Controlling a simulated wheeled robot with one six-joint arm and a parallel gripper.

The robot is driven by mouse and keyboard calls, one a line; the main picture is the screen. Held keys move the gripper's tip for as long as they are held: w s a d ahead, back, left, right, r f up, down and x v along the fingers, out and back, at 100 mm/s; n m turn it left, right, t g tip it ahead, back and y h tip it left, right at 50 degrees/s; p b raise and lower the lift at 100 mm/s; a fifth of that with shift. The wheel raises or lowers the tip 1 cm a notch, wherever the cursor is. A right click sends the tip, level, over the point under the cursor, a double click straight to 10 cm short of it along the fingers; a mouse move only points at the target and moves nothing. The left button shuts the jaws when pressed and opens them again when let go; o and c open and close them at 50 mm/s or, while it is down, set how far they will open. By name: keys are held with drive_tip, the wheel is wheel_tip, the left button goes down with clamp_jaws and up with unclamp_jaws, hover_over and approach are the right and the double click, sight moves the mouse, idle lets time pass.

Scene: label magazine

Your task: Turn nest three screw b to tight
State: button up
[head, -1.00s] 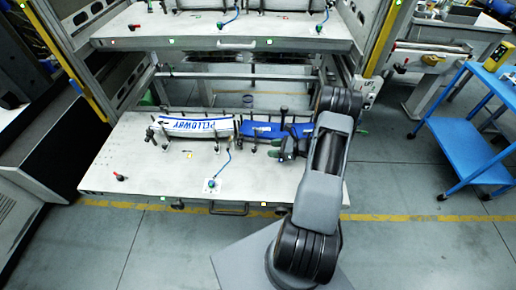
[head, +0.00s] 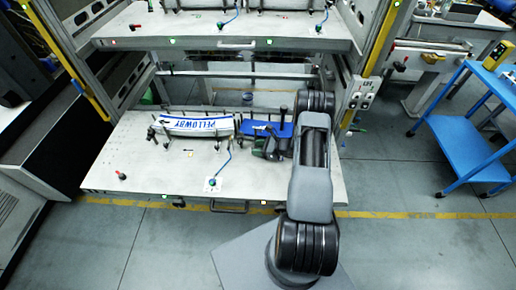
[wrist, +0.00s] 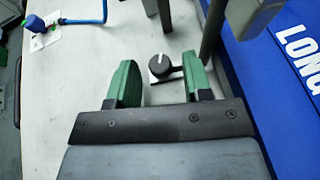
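My gripper (wrist: 158,60) is open in the wrist view, its two green fingers apart. A small dark knob (wrist: 160,66) with a white mark sits on a white square, framed between the fingertips. It appears close to the right finger; I cannot tell whether they touch. I cannot tell which screw it is. A blue label (wrist: 274,78) reading "LONG" lies to the right. In the head view my gripper (head: 268,146) is low over the tray (head: 130,165), at the near edge of the blue label (head: 258,128); the knob is hidden there.
The white "PELLOWBY" label (head: 197,125) lies left of the blue one. A blue hose and fitting (head: 213,182) stand on the front of the tray. Dark posts (wrist: 213,25) rise close beyond the right finger. An upper shelf (head: 190,34) hangs behind.

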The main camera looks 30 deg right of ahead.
drive_tip(key=c, duration=0.8)
drive_tip(key=m+t+h+b, duration=0.2)
drive_tip(key=m+h+b, duration=0.1)
drive_tip(key=m+t+h+b, duration=0.1)
drive_tip(key=m+b, duration=0.1)
drive_tip(key=shift+s+a+f+h, duration=0.25)
drive_tip(key=shift+s+a+h, duration=0.05)
drive_tip(key=shift+a+h, duration=0.1)
drive_tip(key=shift+a+m+t+h+b, duration=0.2)
drive_tip(key=shift+m+t+h+b, duration=0.4)
drive_tip(key=shift+m+h+b, duration=0.55)
drive_tip(key=shift+a+r+m+h+b, duration=0.1)
drive_tip(key=shift+r+m+h+b, duration=0.15)
drive_tip(key=shift+m+h+b, duration=0.75)
drive_tip(key=shift+h, duration=0.25)
